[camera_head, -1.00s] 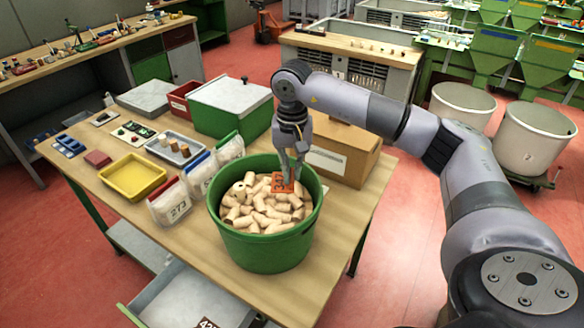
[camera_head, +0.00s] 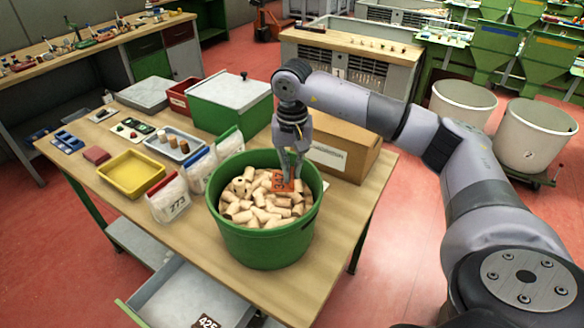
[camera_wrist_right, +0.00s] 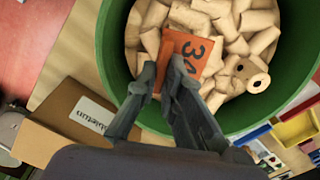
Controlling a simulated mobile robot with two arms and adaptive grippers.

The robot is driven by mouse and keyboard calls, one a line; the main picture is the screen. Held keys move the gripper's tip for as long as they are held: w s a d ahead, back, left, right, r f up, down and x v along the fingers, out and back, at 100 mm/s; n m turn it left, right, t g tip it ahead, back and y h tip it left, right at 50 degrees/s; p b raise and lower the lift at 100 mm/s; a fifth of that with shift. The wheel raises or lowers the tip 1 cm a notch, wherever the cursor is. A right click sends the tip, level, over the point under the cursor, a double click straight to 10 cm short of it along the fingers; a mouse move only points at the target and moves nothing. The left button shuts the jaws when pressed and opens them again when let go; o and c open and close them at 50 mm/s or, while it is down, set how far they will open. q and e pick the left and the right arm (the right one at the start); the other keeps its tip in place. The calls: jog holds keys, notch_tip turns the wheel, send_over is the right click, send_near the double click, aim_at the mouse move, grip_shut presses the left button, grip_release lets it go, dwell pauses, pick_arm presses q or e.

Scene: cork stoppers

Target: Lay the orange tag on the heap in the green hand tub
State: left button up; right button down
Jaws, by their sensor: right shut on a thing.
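The green hand tub (camera_head: 262,243) stands on the table and is filled with a heap of pale cork stoppers (camera_head: 246,205). The orange tag (camera_head: 284,182), with dark digits, is at the right back part of the heap; it also shows in the right wrist view (camera_wrist_right: 190,50). My right gripper (camera_head: 290,178) reaches down inside the tub's rim, shut on the tag's near edge. In the right wrist view its fingertips (camera_wrist_right: 168,72) meet at the tag. The tag is over the corks; I cannot tell whether it touches them. My left gripper is not in view.
A cardboard box (camera_head: 345,150) stands close behind the tub on the right. A green box with a grey lid (camera_head: 230,108) is behind it. Labelled bags (camera_head: 168,197) stand left of the tub, with a yellow tray (camera_head: 130,175) beyond. An open drawer (camera_head: 180,295) is below.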

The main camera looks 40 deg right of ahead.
jog(key=shift+f+b, duration=0.4)
jog(key=shift+f, duration=0.15)
jog(key=shift+f+b, duration=1.4)
jog(key=shift+f, duration=0.35)
jog(key=c, duration=1.6)
grip_release()
jog(key=shift+c, duration=0.2)
jog(key=shift+r, duration=0.25)
notch_tip(320, 180, up, 12)
jog(key=shift+f, duration=0.2)
jog(key=shift+f, duration=0.1)
